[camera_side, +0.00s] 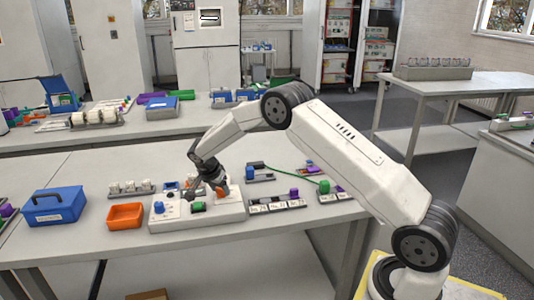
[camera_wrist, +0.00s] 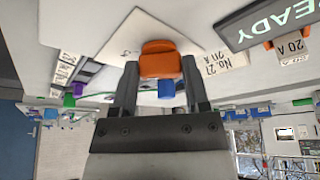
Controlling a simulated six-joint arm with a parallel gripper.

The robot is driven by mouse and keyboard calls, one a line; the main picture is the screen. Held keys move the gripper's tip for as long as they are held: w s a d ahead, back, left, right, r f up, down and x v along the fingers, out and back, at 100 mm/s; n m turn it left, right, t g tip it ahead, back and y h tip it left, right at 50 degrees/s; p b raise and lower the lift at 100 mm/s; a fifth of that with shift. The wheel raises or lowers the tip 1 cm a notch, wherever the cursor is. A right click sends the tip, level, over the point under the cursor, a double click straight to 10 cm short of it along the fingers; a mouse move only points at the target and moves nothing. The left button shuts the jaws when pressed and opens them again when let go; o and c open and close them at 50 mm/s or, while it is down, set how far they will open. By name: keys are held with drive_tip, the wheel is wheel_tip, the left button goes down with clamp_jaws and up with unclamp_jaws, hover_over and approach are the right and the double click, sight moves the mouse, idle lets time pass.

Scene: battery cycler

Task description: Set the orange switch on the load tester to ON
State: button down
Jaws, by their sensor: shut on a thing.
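The load tester is a pale box (camera_side: 232,212) on the bench in the side view, with blue, green and orange parts on its top. My gripper (camera_side: 221,188) is over its top, pointing down. In the wrist view the orange switch (camera_wrist: 160,62) sits between the two dark fingers of my gripper (camera_wrist: 158,78), which are closed on it. A blue part (camera_wrist: 166,89) shows just beyond the switch. Labels reading "No.27 20 A" (camera_wrist: 225,62) and a dark display reading "READY" (camera_wrist: 270,22) are beside it. I cannot read an ON or OFF mark.
An orange tray (camera_side: 125,216) and a blue box (camera_side: 53,206) stand to the left. A rack of pale cells (camera_side: 131,188) lies behind. A labelled strip (camera_side: 277,205) and a holder with a green knob (camera_side: 324,187) are at the right. The front bench edge is mostly clear.

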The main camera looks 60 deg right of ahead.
drive_tip(key=shift+c, duration=0.4)
unclamp_jaws()
drive_tip(key=v, duration=0.6)
drive_tip(key=shift+a+r, duration=0.1)
drive_tip(key=shift+r, duration=0.3)
drive_tip(key=shift+a+r, duration=0.25)
drive_tip(key=shift+r, duration=0.2)
